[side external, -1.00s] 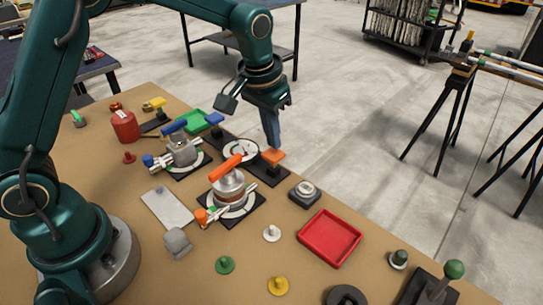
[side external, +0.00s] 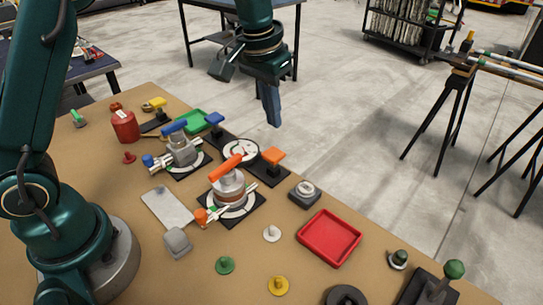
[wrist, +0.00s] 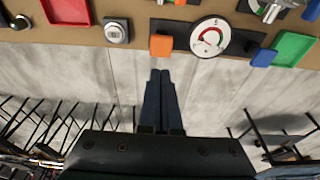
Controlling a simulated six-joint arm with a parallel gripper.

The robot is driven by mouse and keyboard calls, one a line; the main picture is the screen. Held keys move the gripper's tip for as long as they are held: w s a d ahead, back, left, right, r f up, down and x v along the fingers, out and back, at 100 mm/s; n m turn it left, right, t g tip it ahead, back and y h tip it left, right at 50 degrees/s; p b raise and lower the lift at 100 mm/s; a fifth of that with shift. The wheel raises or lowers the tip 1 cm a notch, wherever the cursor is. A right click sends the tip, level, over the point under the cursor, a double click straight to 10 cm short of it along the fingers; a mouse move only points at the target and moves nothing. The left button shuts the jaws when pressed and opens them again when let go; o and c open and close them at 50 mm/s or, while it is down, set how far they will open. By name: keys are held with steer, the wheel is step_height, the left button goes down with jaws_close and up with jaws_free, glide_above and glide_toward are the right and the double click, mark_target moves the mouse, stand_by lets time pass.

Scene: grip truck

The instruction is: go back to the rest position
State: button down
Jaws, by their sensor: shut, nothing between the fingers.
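My gripper (side external: 272,105) hangs in the air beyond the far edge of the table, above the grey floor, pointing down. Its two fingers are together with nothing between them; they also show shut in the wrist view (wrist: 160,78). The orange square paddle (side external: 273,155) on its black base is below and nearest to the fingertips, and it also shows in the wrist view (wrist: 161,45). The fingers are apart from it.
The brown table (side external: 130,178) carries a red tray (side external: 330,238), a green tray (side external: 196,122), an orange-handled valve (side external: 229,188), a blue-handled valve (side external: 181,151), a round gauge (side external: 240,151) and a red canister (side external: 125,126). Air around my gripper is free.

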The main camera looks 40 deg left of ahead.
steer(key=s+a+r+t, duration=0.2)
steer(key=s+r+t, duration=0.1)
steer(key=s+r, duration=0.55)
steer(key=s+f, duration=0.5)
steer(key=s, duration=0.6)
steer(key=shift+s+a+f, duration=0.15)
steer(key=shift+a+f, duration=0.2)
steer(key=shift+f, duration=0.05)
